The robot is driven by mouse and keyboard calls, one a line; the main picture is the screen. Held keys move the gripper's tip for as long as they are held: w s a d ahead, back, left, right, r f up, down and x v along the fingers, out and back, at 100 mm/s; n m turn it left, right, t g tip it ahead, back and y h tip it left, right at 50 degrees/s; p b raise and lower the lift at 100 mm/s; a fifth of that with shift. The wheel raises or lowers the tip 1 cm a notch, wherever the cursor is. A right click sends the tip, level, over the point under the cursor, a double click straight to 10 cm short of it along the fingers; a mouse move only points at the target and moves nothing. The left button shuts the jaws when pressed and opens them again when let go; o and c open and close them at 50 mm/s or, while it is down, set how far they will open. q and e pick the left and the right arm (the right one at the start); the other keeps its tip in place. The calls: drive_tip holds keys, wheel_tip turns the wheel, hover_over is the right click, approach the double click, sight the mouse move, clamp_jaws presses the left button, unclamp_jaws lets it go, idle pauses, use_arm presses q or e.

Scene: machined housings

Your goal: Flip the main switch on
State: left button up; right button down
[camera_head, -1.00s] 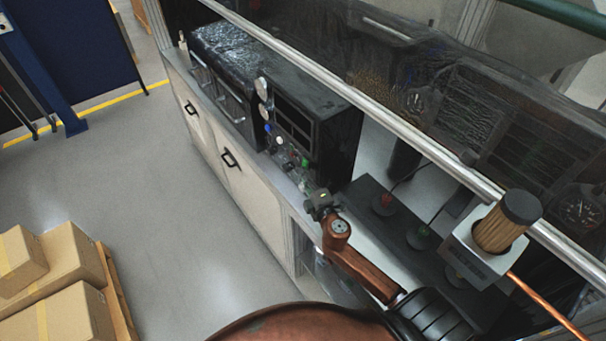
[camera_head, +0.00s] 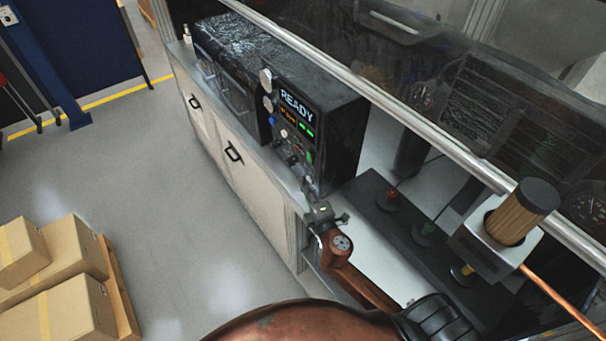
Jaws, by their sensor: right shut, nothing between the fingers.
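The black control unit (camera_head: 345,128) stands on the bench, and its display (camera_head: 297,104) is lit and reads READY. Orange and green readouts glow below the display. Knobs, buttons and small controls sit on the same front panel; the main switch cannot be made out clearly among them. My right gripper (camera_head: 321,211) is shut and empty, just in front of the panel's lower end. Whether it touches the panel cannot be told, and its fingertips are hard to make out. My left gripper is not in view.
A metal rail (camera_head: 385,110) and a dark transparent guard run above the bench. A dark plate with red, green and yellow fittings (camera_head: 389,200) lies right of the unit. A block with a wooden cylinder (camera_head: 520,212) is at right. Cardboard boxes (camera_head: 60,310) stand lower left; the floor between is clear.

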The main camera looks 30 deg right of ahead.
drive_tip(key=s, duration=0.3)
drive_tip(key=s+b, duration=0.1)
drive_tip(key=s, duration=0.1)
drive_tip(key=shift+s+a, duration=0.2)
drive_tip(key=shift+a, duration=0.05)
